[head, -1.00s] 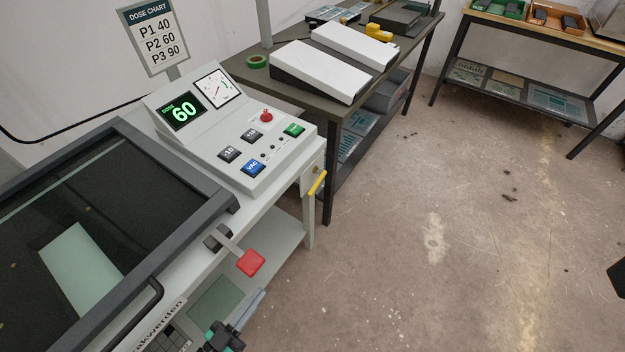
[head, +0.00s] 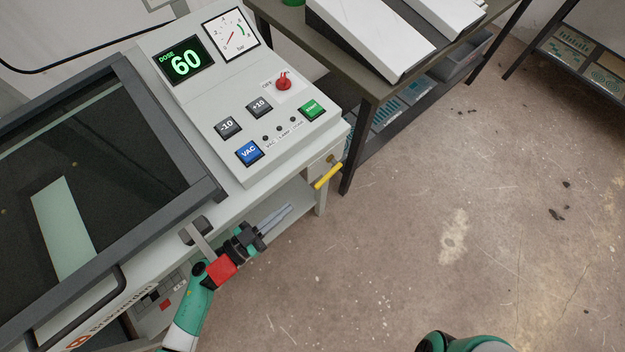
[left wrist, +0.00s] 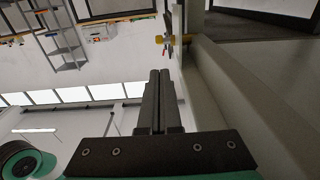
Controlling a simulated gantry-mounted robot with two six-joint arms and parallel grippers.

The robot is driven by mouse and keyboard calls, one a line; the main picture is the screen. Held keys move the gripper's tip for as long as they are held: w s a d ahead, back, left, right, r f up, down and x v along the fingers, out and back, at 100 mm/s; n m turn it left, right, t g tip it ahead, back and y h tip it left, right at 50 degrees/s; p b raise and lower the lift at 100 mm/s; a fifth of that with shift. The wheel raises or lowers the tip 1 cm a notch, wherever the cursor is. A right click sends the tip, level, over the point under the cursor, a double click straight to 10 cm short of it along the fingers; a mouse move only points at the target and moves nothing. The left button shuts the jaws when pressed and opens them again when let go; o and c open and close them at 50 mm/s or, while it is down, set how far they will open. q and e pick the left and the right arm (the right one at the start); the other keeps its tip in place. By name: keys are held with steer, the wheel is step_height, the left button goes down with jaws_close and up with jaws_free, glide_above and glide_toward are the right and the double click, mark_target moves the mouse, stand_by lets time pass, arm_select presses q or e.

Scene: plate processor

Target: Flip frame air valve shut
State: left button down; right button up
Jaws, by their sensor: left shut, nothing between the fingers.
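The frame air valve has a yellow lever (head: 328,177) on the right end of the machine cabinet, just below the control panel. A small brass-coloured fitting (head: 331,159) shows beside the lever. In the left wrist view the yellow lever (left wrist: 176,39) shows beyond the fingertips, close to the cabinet wall. My left gripper (head: 287,211) is shut and empty. It is to the left of and nearer than the lever in the head view, apart from it. In the left wrist view the shut fingers (left wrist: 159,75) point toward the valve area. My right gripper is not in view.
The control panel (head: 295,130) shows a dose of 60, a pressure gauge (head: 230,36) and a red knob (head: 283,83). A red-ended latch handle (head: 221,270) overlaps my left arm in the head view. A dark bench (head: 362,95) stands behind.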

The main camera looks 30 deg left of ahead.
arm_select(q)
steer(key=b+x, duration=0.3)
steer(key=x, duration=0.7)
steer(key=shift+b, duration=0.3)
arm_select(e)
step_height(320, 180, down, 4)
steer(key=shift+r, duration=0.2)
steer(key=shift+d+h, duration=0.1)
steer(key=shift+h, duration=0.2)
arm_select(q)
steer(key=shift+f, duration=0.25)
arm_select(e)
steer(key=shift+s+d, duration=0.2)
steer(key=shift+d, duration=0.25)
